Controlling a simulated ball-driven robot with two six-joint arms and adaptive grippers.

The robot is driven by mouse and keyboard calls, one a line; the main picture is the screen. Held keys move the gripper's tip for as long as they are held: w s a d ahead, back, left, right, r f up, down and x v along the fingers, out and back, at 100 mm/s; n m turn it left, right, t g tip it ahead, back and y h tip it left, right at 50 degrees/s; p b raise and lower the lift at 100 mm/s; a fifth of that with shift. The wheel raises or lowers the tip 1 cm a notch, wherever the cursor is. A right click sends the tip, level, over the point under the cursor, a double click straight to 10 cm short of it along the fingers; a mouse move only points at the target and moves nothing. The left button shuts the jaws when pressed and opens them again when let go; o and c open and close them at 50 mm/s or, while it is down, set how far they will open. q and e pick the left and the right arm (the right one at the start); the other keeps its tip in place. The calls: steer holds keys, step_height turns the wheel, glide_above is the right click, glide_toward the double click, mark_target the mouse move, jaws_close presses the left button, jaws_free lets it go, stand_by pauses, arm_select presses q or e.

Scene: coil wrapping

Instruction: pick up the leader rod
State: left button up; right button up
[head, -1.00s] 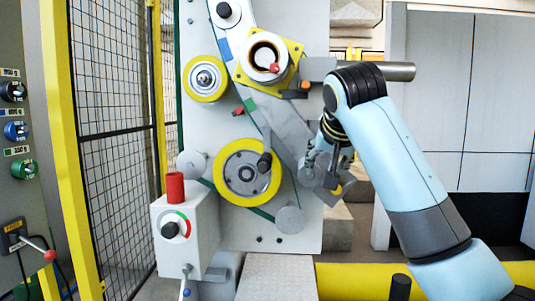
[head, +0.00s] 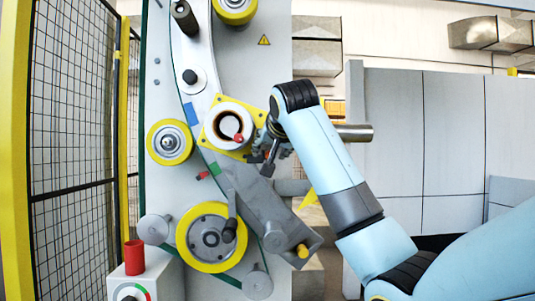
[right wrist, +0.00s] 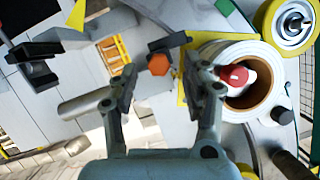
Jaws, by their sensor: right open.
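No part is clearly recognisable as the leader rod. An orange hexagonal end (right wrist: 159,65) with dark pieces around it shows beyond and between my right fingertips in the right wrist view; it may be the rod seen end-on. My right gripper (head: 268,160) is open and empty, just right of the white spool (head: 212,128). In the right wrist view its fingers (right wrist: 160,82) are spread apart, with the spool (right wrist: 209,54) close to the right finger. My forearm and gripper hide part of this area in the head view. My left gripper is not in view.
A grey metal cylinder (head: 355,132) sticks out behind my right forearm. Below the gripper is a slanted grey plate (head: 262,205), beside a yellow-rimmed wheel (head: 185,240). A red knob (head: 238,138) sits at the spool. A mesh fence (head: 70,150) stands at the left.

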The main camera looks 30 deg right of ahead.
steer(key=shift+x, duration=1.05)
steer(key=shift+r, duration=0.1)
steer(key=shift+c, duration=0.4)
jaws_close()
step_height(320, 180, up, 5)
steer(key=shift+f, duration=0.2)
steer(key=s+d+r+b, duration=0.1)
steer(key=s+d+r, duration=0.4)
steer(key=s, duration=0.5)
steer(key=shift+s+d+r, duration=0.2)
steer(key=shift+s+r, duration=0.05)
steer(key=shift+r, duration=0.45)
